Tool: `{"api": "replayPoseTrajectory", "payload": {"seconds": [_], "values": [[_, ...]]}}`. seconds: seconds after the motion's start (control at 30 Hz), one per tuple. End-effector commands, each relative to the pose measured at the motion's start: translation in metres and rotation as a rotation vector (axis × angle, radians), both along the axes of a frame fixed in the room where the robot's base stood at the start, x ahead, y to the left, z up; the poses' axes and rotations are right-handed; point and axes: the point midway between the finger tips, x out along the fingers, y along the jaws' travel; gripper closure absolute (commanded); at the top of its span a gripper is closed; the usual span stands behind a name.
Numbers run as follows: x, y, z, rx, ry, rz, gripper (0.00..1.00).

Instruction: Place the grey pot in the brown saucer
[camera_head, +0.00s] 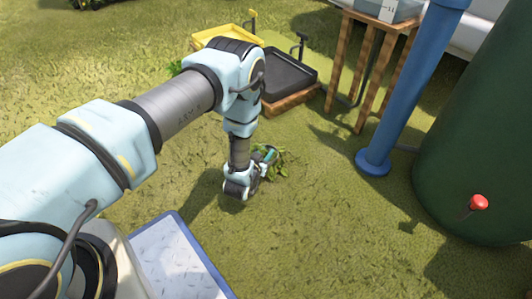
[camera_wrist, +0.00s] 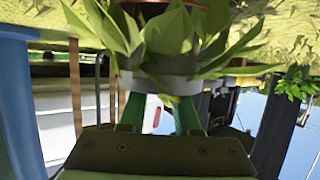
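The grey pot (camera_wrist: 174,86) shows as a pale grey band with green leaves fanning around it. In the wrist view it is straight ahead of my gripper (camera_wrist: 160,108). My two green fingers stand apart and run up to the pot; their tips are hidden behind it and the leaves, so I cannot tell if they press on it. In the head view my gripper (camera_head: 267,155) is low over the grass with the plant's leaves (camera_head: 280,166) beside it; the pot is hidden there. A reddish-brown edge (camera_wrist: 240,71) shows beyond the leaves; I cannot tell if it is the brown saucer.
A yellow tray (camera_head: 212,37) and a black tray (camera_head: 290,72) sit behind my arm. A wooden table (camera_head: 367,45), a blue post (camera_head: 405,90) and a dark green barrel (camera_head: 480,130) with a red knob stand right. Grass in front is clear.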

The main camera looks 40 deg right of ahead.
Motion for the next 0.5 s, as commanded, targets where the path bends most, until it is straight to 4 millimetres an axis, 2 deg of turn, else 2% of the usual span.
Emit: {"api": "replayPoseTrajectory", "payload": {"seconds": [0.37, 0.5], "values": [[0.000, 0.000, 0.006, -0.001, 0.000, 0.000, 0.61], [-0.008, 0.016, 0.012, 0.004, 0.002, 0.000, 0.61]]}}
